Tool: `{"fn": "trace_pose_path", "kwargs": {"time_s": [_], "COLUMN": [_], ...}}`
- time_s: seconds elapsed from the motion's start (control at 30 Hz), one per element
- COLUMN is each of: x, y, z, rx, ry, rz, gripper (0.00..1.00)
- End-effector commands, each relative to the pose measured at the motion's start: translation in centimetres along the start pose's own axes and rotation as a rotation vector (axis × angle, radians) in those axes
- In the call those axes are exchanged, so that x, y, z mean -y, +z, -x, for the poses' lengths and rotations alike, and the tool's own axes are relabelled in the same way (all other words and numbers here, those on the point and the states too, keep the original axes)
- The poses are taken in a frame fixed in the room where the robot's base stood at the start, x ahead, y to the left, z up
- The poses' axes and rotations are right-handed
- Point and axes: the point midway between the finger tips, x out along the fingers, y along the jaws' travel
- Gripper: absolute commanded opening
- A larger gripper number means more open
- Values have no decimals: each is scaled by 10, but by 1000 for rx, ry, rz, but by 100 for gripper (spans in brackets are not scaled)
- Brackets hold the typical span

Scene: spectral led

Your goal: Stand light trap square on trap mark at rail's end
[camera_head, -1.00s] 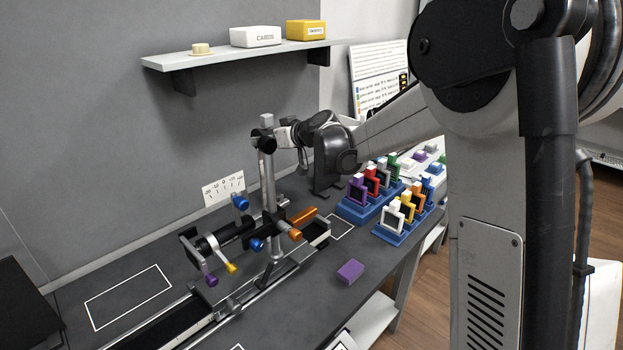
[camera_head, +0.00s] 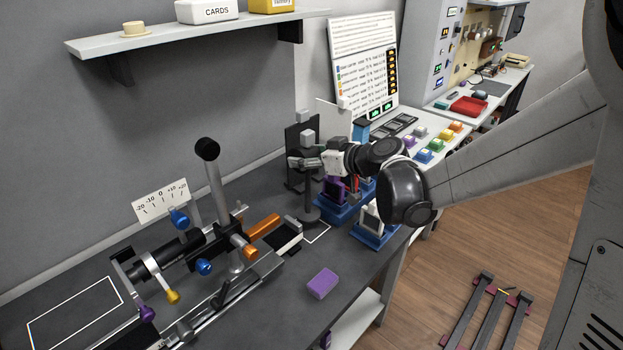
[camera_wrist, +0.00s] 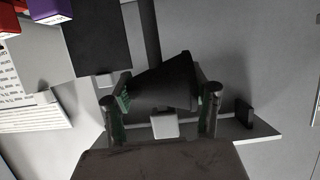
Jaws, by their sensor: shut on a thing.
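My gripper (camera_head: 303,162) is shut on a black tapered light trap (camera_wrist: 165,85). In the wrist view its fingers lie on either side of the tapered body. The head view shows the trap's dark post (camera_head: 312,190) upright, running down to a round base. The trap mark is a white outlined square (camera_head: 325,235) on the dark bench by the rail's end. The base appears just behind the mark in the picture; whether it touches the bench I cannot tell. The rail (camera_head: 215,300) runs towards the lower left.
A dark upright panel (camera_head: 293,150) stands close behind the trap. Blue racks (camera_head: 375,238) with coloured holders stand to the right. A tall pole (camera_head: 217,180) with clamps is on the rail. A purple block (camera_head: 322,283) lies in front of the mark.

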Motion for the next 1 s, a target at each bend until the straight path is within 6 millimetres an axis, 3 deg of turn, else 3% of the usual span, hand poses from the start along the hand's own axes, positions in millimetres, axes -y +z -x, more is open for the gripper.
{"fn": "trace_pose_path", "kwargs": {"time_s": [0.17, 0.43, 0.87, 0.9, 1.0], "x": [-1, -1, -1, -1, 0], "y": [10, 42, 48, 47, 46], "z": [-4, -16, -18, -17, -17], "rx": [0, 0, 0, 0, 0], "ry": [1, 1, 1, 1, 1], "rz": [-1, -1, -1, -1, 0], "gripper": [17, 17, 17, 60, 73]}}
